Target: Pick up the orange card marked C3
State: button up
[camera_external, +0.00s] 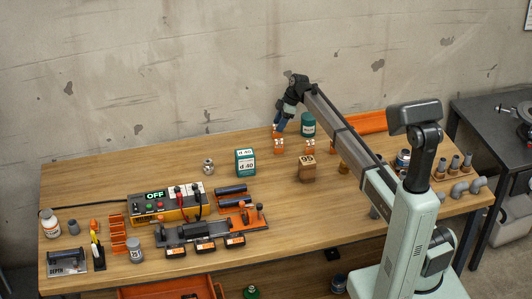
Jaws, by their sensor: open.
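Small orange cards with white markings stand near the back of the wooden table, one below my gripper (278,147) and another orange card to its right (311,146). Their markings are too small to read, so I cannot tell which is C3. My gripper (280,127) is open and points down, near a further small orange piece (276,134) at its tips. I cannot tell whether the gripper touches that piece. The fingers are partly hidden by the wrist.
A brown block marked 95 (307,169), a green box (245,162) and a green can (308,125) stand close by. A yellow power box (167,207) and a dark fixture (210,231) fill the front left. Pipe fittings (468,188) line the right end. The back left is clear.

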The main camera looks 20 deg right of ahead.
jog(key=shift+x, duration=2.35)
jog(key=shift+a, duration=0.1)
jog(key=shift+c, duration=0.3)
grip_shut()
